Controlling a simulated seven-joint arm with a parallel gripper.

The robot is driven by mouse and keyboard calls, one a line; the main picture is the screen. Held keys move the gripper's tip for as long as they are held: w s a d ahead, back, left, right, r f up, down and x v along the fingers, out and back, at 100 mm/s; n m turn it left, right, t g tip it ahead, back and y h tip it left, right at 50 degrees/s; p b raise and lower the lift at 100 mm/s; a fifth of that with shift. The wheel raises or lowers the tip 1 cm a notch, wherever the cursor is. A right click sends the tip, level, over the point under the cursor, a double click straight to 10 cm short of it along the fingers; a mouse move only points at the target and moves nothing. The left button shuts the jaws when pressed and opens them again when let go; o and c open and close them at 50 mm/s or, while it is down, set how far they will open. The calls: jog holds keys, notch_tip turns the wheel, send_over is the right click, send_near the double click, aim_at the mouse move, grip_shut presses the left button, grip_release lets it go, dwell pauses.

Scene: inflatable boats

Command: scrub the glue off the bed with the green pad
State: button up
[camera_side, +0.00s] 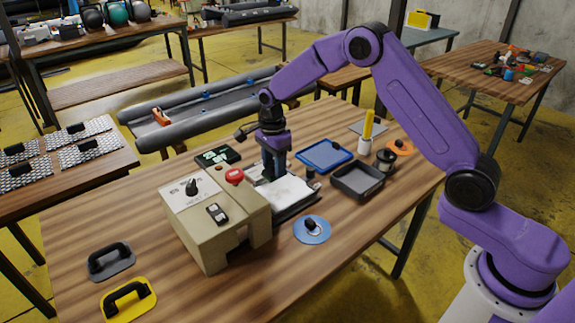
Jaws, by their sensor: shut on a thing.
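My gripper (270,178) points down over the left part of the press bed, beside the beige machine (215,215). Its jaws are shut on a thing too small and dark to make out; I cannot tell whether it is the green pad. The bed (288,192) is a pale, whitish plate on a grey base, partly behind the machine and my gripper. I cannot tell glue from bare plate on it. No green pad shows clearly. A black tray (217,155) with small green and white pieces lies behind the machine.
A red button (234,176) tops the machine. Grey (110,261) and yellow (129,299) handled plates lie front left.

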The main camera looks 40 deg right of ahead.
jog(key=shift+w+f, duration=0.15)
jog(key=shift+f, duration=3.35)
jog(key=shift+d+f, duration=0.45)
jog(key=shift+f, duration=0.15)
jog(key=shift+d, duration=2.4)
jog(key=shift+a, duration=3)
jog(key=shift+w+d, duration=0.2)
jog(key=shift+w, duration=0.15)
jog(key=shift+d, duration=2.9)
jog(key=shift+a, duration=2.95)
jog(key=shift+a+r, duration=0.1)
jog(key=shift+r, duration=4)
